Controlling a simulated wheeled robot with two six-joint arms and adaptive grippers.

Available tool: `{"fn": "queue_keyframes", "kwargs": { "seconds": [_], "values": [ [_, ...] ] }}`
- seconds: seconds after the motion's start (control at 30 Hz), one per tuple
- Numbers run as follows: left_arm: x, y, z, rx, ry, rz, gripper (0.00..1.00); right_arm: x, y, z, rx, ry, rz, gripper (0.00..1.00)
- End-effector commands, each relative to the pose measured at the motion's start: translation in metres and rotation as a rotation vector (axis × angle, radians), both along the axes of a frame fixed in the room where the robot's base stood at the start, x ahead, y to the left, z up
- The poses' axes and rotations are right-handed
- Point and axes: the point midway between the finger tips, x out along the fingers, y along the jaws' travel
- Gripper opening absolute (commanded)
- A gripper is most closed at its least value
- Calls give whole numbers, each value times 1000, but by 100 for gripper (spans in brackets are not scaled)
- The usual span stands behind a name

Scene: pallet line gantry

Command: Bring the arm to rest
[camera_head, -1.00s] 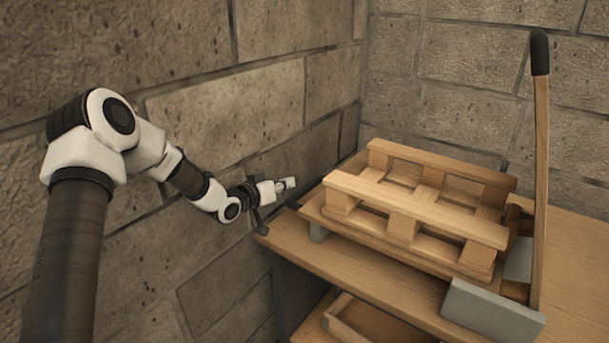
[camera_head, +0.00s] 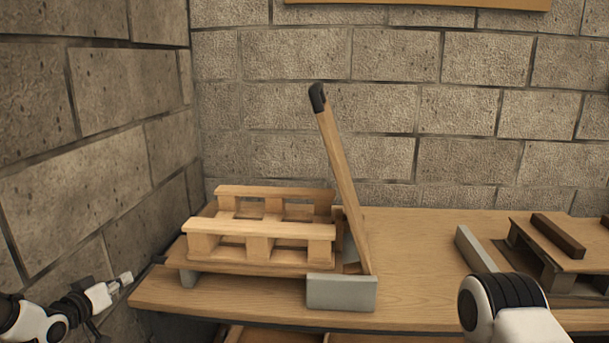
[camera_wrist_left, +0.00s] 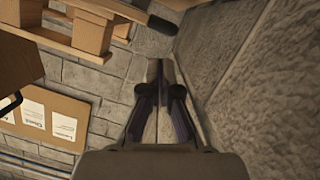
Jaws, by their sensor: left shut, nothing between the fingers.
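My left arm comes in from the lower left in the head view. Its gripper (camera_head: 124,279) is shut and empty, beside the left end of the wooden table (camera_head: 425,275) and close to the left wall. In the left wrist view the same gripper (camera_wrist_left: 160,70) points along the stone wall, with its fingers together and nothing between them. Part of my right arm (camera_head: 510,310) shows at the lower right of the head view; its gripper is out of the picture.
A small wooden pallet (camera_head: 262,240) lies on the table's left part. A lever with a black grip (camera_head: 340,170) leans beside it, behind a grey block (camera_head: 341,292). Another wooden platform (camera_head: 570,250) stands at the right. A labelled board (camera_wrist_left: 40,118) hangs on the wall.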

Motion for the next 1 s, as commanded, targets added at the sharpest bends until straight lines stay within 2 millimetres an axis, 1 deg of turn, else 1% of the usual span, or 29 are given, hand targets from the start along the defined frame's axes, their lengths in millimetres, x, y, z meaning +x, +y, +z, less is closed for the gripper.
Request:
{"fn": "queue_keyframes", "kwargs": {
  "seconds": [0.03,0.17,0.33,0.47,0.57,0.6,0.63,0.67,0.7,0.77,0.8,0.87,0.9,1.0],
  "values": [
    [0,-8,-2,14,22,-16,0,2,0,10,0,-4,0,86],
    [-6,-29,-24,33,80,-53,0,2,0,17,0,-5,0,86],
    [-24,-64,-59,42,184,-104,0,1,0,29,0,-4,0,86],
    [-50,-96,-94,39,297,-135,0,1,0,40,0,-4,0,86],
    [-81,-123,-124,38,407,-156,0,1,0,50,0,-4,0,86],
    [-100,-135,-139,41,466,-165,0,1,0,55,0,-4,0,86],
    [-114,-144,-149,43,507,-171,0,1,0,59,0,-4,0,86],
    [-133,-154,-160,47,562,-176,0,1,0,63,0,-4,0,86],
    [-160,-167,-175,55,636,-182,0,1,0,69,0,-4,0,86],
    [-209,-183,-195,74,759,-187,0,1,0,78,0,-4,0,86],
    [-243,-192,-205,93,842,-189,0,1,0,83,0,-4,0,86],
    [-297,-199,-215,130,966,-186,0,1,0,89,0,-4,0,86],
    [-330,-201,-218,159,1042,-180,0,1,0,92,0,-4,0,86],
    [-397,-196,-216,235,1196,-150,0,1,0,93,0,-4,0,86]
  ]
}}
